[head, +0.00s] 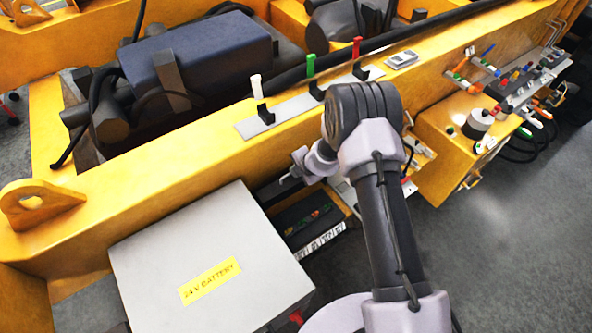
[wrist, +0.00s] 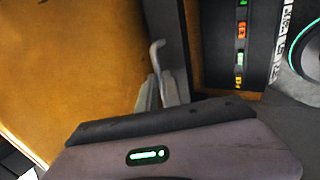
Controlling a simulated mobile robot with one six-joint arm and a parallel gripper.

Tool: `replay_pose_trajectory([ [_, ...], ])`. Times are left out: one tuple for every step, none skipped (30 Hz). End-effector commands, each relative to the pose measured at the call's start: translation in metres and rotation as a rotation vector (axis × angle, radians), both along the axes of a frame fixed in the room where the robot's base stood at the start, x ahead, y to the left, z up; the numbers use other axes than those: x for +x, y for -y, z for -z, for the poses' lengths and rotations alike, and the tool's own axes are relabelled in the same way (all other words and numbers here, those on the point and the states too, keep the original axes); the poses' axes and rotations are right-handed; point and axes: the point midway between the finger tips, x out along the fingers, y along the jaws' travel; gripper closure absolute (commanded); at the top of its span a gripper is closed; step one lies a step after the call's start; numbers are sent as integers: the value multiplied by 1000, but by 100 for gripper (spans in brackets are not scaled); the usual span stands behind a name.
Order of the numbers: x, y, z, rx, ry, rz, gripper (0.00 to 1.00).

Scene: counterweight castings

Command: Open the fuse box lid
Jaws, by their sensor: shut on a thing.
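The fuse box (head: 306,216) is a dark box low on the yellow frame's side, right of the battery box. Its row of small red, green and orange fuses shows uncovered, also in the wrist view (wrist: 241,30). A dark panel, seen nearly edge-on beside the fuses in the wrist view, looks like its lid (wrist: 178,38), standing raised. A bent grey handle (wrist: 156,55) stands by this panel. My gripper (wrist: 163,90) is shut on the handle. In the head view my gripper (head: 290,180) is at the frame's side, partly hidden by my wrist.
A grey box labelled 24 V battery (head: 208,262) stands close on the left. The yellow frame beam (head: 190,168) carries white, green and red levers (head: 310,68). A yellow connector cabinet (head: 440,150) sits at right. Open floor (head: 500,250) lies lower right.

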Motion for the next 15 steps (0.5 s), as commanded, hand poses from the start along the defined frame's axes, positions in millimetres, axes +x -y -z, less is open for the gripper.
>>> replay_pose_trajectory([
  [1,-1,-2,1,4,-2,100],
  [1,-1,-2,1,4,-2,100],
  [1,-1,-2,2,4,-1,100],
  [1,-1,-2,2,4,-1,100],
  [1,-1,-2,2,4,-1,100],
  [2,-1,-2,2,4,-1,87],
  [1,-1,-2,2,4,-1,81],
  [1,-1,-2,2,4,-1,76],
  [1,-1,-2,2,4,-1,69],
  [1,-1,-2,2,4,-1,69],
  [1,-1,-2,2,4,-1,69],
  [1,-1,-2,1,3,-1,69],
  [1,-1,-2,2,2,0,69],
  [1,-1,-1,2,2,0,69],
  [1,-1,-1,2,2,0,69],
])
